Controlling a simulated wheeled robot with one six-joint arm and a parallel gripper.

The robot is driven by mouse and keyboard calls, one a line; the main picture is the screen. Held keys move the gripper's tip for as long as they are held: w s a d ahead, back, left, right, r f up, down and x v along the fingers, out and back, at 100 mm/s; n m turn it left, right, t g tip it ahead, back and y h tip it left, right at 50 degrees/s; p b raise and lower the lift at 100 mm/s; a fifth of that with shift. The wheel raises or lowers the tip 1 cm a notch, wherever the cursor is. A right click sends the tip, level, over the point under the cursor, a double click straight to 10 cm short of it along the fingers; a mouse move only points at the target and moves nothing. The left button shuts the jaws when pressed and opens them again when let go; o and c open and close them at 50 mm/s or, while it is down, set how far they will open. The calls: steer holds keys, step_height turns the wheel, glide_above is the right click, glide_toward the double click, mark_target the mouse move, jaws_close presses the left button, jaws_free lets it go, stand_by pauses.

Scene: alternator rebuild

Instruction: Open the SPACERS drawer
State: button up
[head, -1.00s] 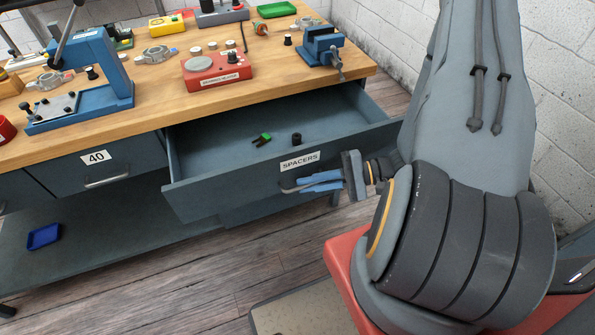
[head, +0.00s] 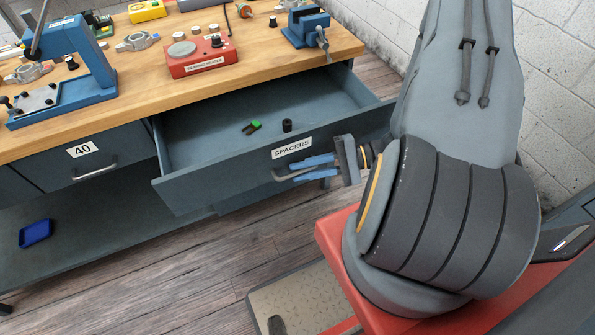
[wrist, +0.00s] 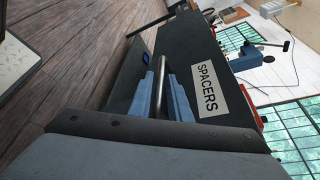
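The SPACERS drawer (head: 225,172) is a blue-grey drawer under the wooden bench. It stands well out from the bench, with its inside showing. Its white SPACERS label (head: 291,148) is on the front and also reads sideways in the wrist view (wrist: 207,88). My gripper (head: 300,168) is at the drawer front, right below the label. In the wrist view its two blue fingers lie on either side of the metal bar handle (wrist: 161,88), with narrow gaps showing, so it looks open around the handle. A black cylinder (head: 287,125) and a green-and-black item (head: 251,127) lie in the drawer.
A shut drawer labelled 40 (head: 82,150) is to the left. A blue tray (head: 35,233) lies on the low shelf. A red bearing heater (head: 202,55) and a blue vise (head: 306,28) stand on the bench. Wooden floor is clear before the drawer.

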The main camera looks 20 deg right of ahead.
steer(key=b+v, duration=0.1)
steer(key=v, duration=0.6)
steer(key=shift+d+b, duration=0.25)
steer(key=shift+b, duration=0.05)
steer(key=shift+s+r, duration=0.1)
steer(key=a+r+n+g+h, duration=0.2)
steer(key=a+r+n+h, duration=0.3)
steer(key=r+h, duration=0.2)
steer(key=w+a+r+n+g+h, duration=0.1)
steer(key=a+r+n+g+h, duration=0.1)
steer(key=a+r+n+h, duration=0.3)
step_height(320, 180, up, 5)
steer(key=h, duration=0.2)
steer(key=shift+w+h, duration=0.2)
steer(key=shift+h, duration=0.2)
steer(key=shift+f, duration=0.15)
stand_by(0.6)
